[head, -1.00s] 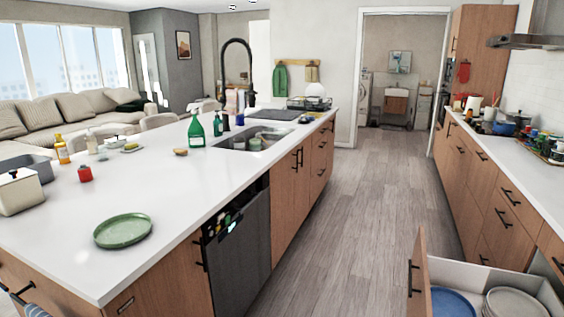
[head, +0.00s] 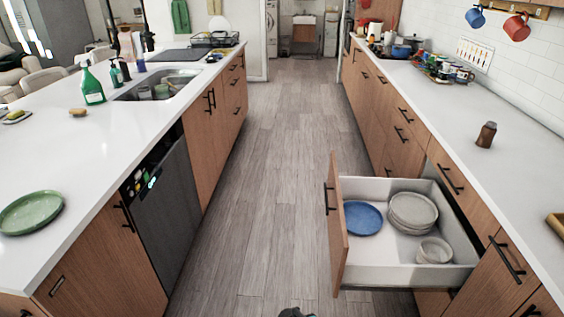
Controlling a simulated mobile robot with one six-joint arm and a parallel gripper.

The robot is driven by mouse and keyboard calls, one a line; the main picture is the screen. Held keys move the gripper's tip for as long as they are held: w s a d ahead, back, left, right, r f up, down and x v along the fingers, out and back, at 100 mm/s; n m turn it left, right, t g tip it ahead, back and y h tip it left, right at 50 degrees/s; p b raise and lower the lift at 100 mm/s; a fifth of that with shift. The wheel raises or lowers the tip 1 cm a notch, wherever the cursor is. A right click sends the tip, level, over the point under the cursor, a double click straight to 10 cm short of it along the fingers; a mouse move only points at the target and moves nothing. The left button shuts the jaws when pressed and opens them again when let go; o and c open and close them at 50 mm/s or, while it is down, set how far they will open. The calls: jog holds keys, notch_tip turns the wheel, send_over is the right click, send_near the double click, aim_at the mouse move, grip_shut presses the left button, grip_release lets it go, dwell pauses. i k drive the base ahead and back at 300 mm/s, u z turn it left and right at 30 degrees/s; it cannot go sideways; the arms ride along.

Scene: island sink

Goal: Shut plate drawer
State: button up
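The plate drawer (head: 403,274) is pulled out from the right-hand cabinets, low down, in the head view. It has white walls and a wooden front (head: 338,224) with a dark bar handle (head: 329,199) facing left into the aisle. Inside are a blue plate (head: 363,218), a stack of pale plates (head: 412,211) and pale bowls (head: 434,251). A small dark piece at the bottom edge, left of the drawer, may be part of my arm or gripper. No fingers can be made out.
The wooden floor aisle (head: 258,180) is clear left of the drawer. The island (head: 130,120) with a green plate (head: 31,212) and dishwasher (head: 172,207) lines the left side. The right counter (head: 450,100) holds a brown shaker (head: 486,134) and mugs further back.

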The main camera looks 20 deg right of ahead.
aim_at(421, 245)
jog(key=z, duration=1.65)
jog(key=i, duration=0.2)
jog(key=u, duration=0.75)
jog(key=k, duration=0.5)
jog(key=u, duration=0.15)
